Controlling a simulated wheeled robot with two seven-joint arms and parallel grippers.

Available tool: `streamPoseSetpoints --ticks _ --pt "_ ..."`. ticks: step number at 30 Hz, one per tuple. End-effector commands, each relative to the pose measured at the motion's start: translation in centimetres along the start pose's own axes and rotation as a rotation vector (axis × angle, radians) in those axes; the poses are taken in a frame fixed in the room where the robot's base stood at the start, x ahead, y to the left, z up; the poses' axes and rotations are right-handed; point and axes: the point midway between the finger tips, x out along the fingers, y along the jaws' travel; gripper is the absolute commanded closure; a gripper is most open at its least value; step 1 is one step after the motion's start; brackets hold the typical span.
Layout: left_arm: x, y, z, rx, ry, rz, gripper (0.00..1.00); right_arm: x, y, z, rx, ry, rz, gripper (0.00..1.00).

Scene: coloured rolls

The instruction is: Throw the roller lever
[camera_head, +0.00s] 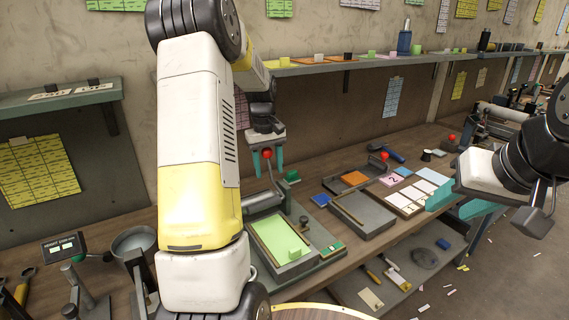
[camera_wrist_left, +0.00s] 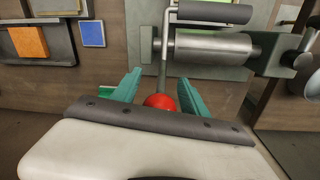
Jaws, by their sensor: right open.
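The roller lever has a red ball knob (camera_head: 267,153) on a thin metal rod in the head view. My left gripper (camera_head: 268,163) hangs over it with its teal fingers apart, one on each side of the knob. In the left wrist view the red knob (camera_wrist_left: 160,102) sits between the open fingers (camera_wrist_left: 158,90), with gaps visible beside it. The rod runs up from the knob past a grey metal roller (camera_wrist_left: 212,47). In the head view my left arm hides part of the lever's station. My right gripper (camera_head: 456,203) is open and empty at the right.
A green sheet on a tray (camera_head: 278,244) lies on the bench near the lever. A grey tray (camera_head: 362,222), white cards (camera_head: 410,195) and another red knob (camera_head: 385,155) stand further right. A wall shelf (camera_head: 345,64) runs behind and above the bench.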

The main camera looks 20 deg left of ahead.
Motion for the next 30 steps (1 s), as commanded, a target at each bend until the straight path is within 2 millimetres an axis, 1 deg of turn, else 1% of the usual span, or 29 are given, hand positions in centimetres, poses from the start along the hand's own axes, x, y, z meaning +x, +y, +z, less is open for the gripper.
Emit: streamPoseSetpoints --ticks 1,7,8,30 --pt "-0.02 0.00 0.00 0.000 0.000 0.000 0.59 0.00 0.00 0.00 0.000 0.000 0.000 0.55" --pt "-0.04 0.00 0.00 0.000 0.000 0.000 0.98 0.00 0.00 0.00 0.000 0.000 0.000 0.55" --pt "-0.04 -0.01 0.00 0.000 0.000 0.000 1.00 0.00 0.00 0.00 0.000 0.000 0.000 0.55" --pt "-0.08 -0.03 -0.01 0.000 0.001 -0.001 1.00 0.00 0.00 0.00 0.000 0.000 0.000 0.55"
